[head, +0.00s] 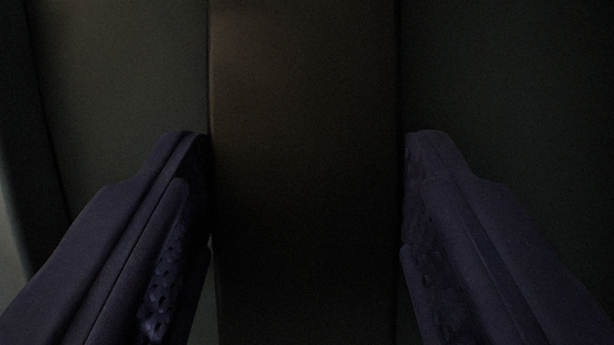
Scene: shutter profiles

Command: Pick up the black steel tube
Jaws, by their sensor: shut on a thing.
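The black steel tube (305,130) is a wide, dark brownish-black bar that runs from the top to the bottom of the head view. Both its ends lie outside the picture. My gripper (306,185) has one dark purple finger on each side of the tube. The fingertips press against its left and right sides, so the jaws are shut on it. Whether the tube is lifted off what lies behind it cannot be told from this view.
A dark grey-green surface (120,90) lies behind the tube on the left and also on the right (510,90). A darker edge and a paler strip run down the far left. The picture is very dim.

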